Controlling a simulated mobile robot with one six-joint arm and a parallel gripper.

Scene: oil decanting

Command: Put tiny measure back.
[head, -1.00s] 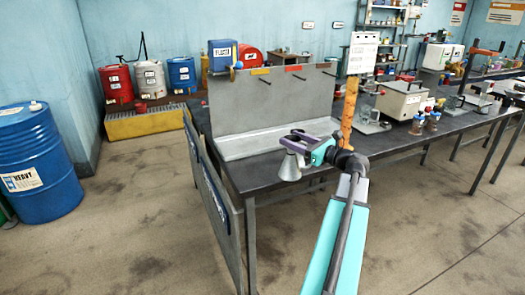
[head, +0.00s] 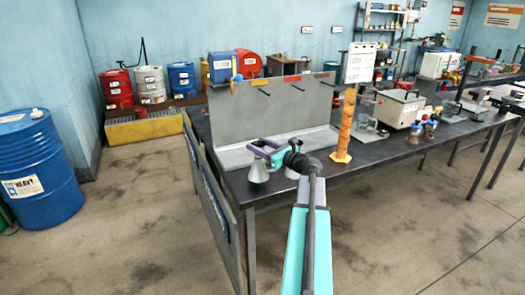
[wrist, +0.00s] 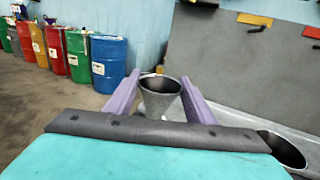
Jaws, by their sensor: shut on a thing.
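A small grey metal measure, cone-shaped with a wider lower end in the head view (head: 258,172), is between the purple fingers of my gripper (head: 262,150). The wrist view shows the measure (wrist: 160,100) with its dark round opening, and my gripper (wrist: 160,82) shut on it. It is over the near left part of the dark bench (head: 385,160), in front of the grey peg board (head: 275,112). Whether its lower end touches the bench is unclear. The board carries several dark pegs with coloured tags; a peg (wrist: 258,29) also shows in the wrist view.
Another grey vessel (wrist: 282,150) stands at lower right in the wrist view. An orange post (head: 345,125) with a white sign stands right of the board. Coloured drums (head: 182,80) stand at the back left, and a blue drum (head: 40,170) at the left.

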